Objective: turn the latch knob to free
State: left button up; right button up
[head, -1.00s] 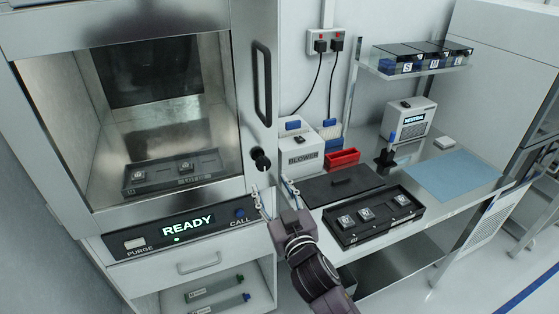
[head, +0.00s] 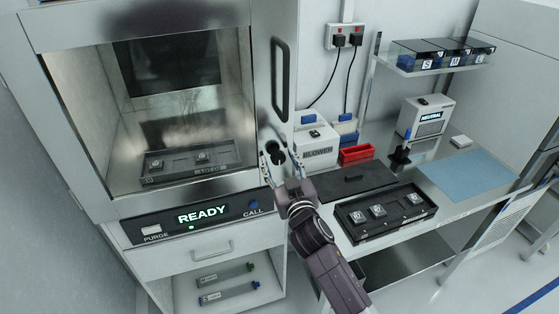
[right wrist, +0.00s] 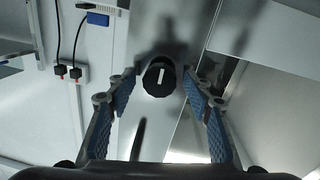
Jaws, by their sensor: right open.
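The black latch knob (head: 275,149) sits on the handler's steel door frame, below the long black door handle (head: 280,78). In the right wrist view the knob (right wrist: 159,77) is round with a white line on its face, running nearly upright in that picture. My right gripper (head: 279,160) is open just in front of the knob. In the right wrist view its two blue-padded fingers (right wrist: 160,90) stand to either side of the knob, apart from it. My left gripper is not in view.
The handler's panel (head: 199,217) reads READY. A tray with parts (head: 196,173) lies behind the door window. To the right stand the blower box (head: 316,148), a red bin (head: 356,154) and a black parts tray (head: 385,217) on the bench.

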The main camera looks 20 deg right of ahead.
jog(key=c, duration=1.2)
jog(key=shift+o, duration=0.2)
jog(key=shift+n, duration=0.4)
jog(key=n, duration=0.3)
jog(key=shift+n+b, duration=0.4)
jog(key=n, duration=0.4)
jog(key=shift+n+t, duration=0.3)
jog(key=shift+n, duration=0.1)
jog(key=n, duration=0.4)
jog(key=shift+n+y, duration=0.3)
jog(key=shift+n, duration=0.1)
jog(key=n, duration=0.4)
jog(key=shift+f+y, duration=0.1)
jog(key=shift+y, duration=0.2)
jog(key=shift+n, duration=0.4)
